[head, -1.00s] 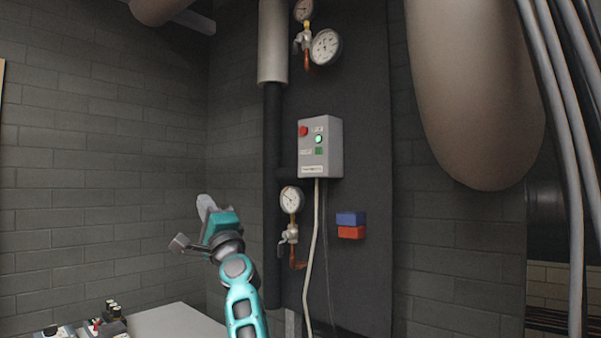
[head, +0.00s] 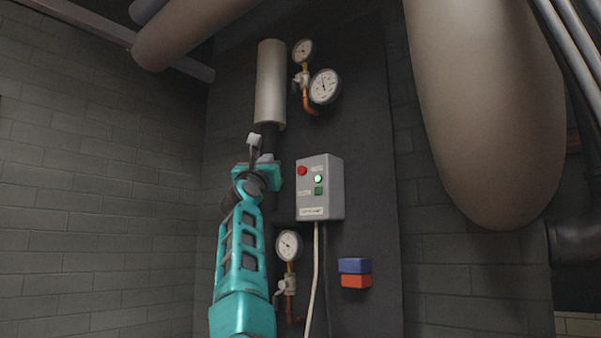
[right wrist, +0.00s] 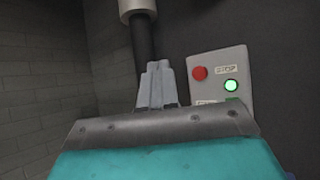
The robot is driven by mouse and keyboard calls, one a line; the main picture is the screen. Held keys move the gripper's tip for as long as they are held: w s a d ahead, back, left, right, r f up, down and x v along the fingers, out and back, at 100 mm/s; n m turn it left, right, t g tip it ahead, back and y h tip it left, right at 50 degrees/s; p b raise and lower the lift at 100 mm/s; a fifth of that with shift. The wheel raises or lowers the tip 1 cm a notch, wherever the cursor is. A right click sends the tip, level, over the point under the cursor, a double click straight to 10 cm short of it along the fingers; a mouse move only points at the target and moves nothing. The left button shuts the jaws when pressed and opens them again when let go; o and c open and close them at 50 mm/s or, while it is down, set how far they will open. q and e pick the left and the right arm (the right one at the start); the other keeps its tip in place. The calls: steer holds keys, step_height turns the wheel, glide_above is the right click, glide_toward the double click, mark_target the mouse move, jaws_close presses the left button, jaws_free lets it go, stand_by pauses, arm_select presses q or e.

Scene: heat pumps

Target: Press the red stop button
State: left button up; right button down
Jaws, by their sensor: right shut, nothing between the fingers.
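The red stop button (head: 302,170) is a round knob at the upper left of a grey control box (head: 312,205) on the dark panel. A lit green lamp (head: 318,179) and a green button (head: 318,191) sit to its right and below. My right gripper (head: 254,140) is shut and empty, raised to the left of the box and apart from it. In the right wrist view its closed fingers (right wrist: 157,84) point up, and the red button (right wrist: 200,73) shows to their right. My left gripper is not in view.
Gauges (head: 324,86) hang above the box and another gauge (head: 288,246) below it. A vertical pipe (head: 270,85) runs behind my right gripper. Blue and red blocks (head: 354,266) are at the lower right. A large tan duct (head: 490,120) bulges at the right.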

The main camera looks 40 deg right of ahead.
mark_target(302, 171)
steer(key=shift+d, duration=0.1)
arm_select(q)
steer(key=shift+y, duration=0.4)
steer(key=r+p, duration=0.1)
steer(key=p, duration=0.1)
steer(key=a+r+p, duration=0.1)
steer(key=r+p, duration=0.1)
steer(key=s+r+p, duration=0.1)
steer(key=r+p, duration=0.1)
steer(key=p, duration=0.1)
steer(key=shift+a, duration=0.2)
arm_select(e)
steer(key=d, duration=0.8)
steer(key=shift+w+d, duration=0.3)
steer(key=shift+w, duration=0.1)
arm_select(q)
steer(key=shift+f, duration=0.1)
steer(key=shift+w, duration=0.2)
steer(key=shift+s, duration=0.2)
